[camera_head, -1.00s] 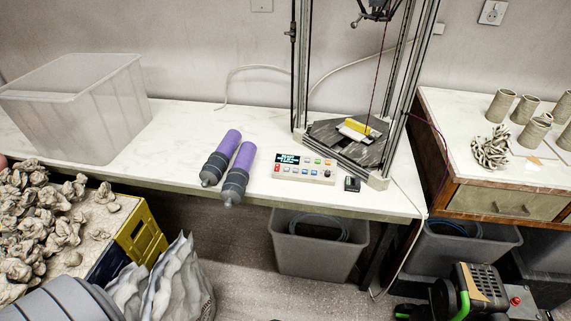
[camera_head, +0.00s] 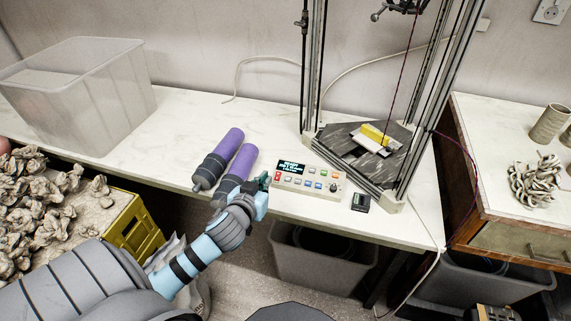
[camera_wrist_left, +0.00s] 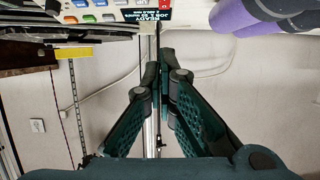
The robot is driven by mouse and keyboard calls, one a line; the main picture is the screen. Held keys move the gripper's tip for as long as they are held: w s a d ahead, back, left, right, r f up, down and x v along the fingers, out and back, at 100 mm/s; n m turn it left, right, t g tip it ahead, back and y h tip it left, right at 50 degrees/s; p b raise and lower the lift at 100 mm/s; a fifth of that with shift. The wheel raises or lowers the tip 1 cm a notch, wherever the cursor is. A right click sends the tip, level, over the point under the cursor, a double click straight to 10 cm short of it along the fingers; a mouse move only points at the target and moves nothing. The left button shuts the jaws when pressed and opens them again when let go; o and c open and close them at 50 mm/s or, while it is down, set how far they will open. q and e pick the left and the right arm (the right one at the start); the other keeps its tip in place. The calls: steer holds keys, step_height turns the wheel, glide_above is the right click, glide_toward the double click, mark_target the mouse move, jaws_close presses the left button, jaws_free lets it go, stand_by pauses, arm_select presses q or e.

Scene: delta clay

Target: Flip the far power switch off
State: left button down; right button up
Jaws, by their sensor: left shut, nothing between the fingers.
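A small black box (camera_head: 360,202), which looks like a rocker switch, sits on the white table right of the control panel, by the front foot of the tall frame. No second switch is clear to me. The white control panel (camera_head: 308,181) has a lit screen and coloured buttons; part of it shows upside down in the left wrist view (camera_wrist_left: 100,14). My left gripper (camera_head: 264,181) is shut and empty, just left of the panel, with the black box farther right. Its closed fingers (camera_wrist_left: 162,82) fill the middle of the wrist view. My right gripper is not in view.
Two purple-and-grey cylinders (camera_head: 222,158) lie left of the panel, close to my left gripper. The tall printer frame (camera_head: 312,70) with its dark plate (camera_head: 342,147) stands behind the box. A clear bin (camera_head: 80,100) stands at the left. The table's front edge (camera_head: 390,236) is near.

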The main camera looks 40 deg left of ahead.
arm_select(q)
steer(key=w, duration=0.1)
steer(key=b, duration=0.3)
glide_above(278, 176)
steer(key=s+d, duration=0.1)
steer(key=s, duration=0.2)
step_height(278, 176, down, 4)
steer(key=f, duration=0.1)
steer(key=w+f+b, duration=0.1)
steer(key=f, duration=0.1)
steer(key=shift+w+a, duration=0.1)
steer(key=shift+w, duration=0.2)
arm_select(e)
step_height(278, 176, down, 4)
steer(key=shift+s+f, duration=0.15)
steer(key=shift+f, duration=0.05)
arm_select(q)
steer(key=shift+r, duration=0.1)
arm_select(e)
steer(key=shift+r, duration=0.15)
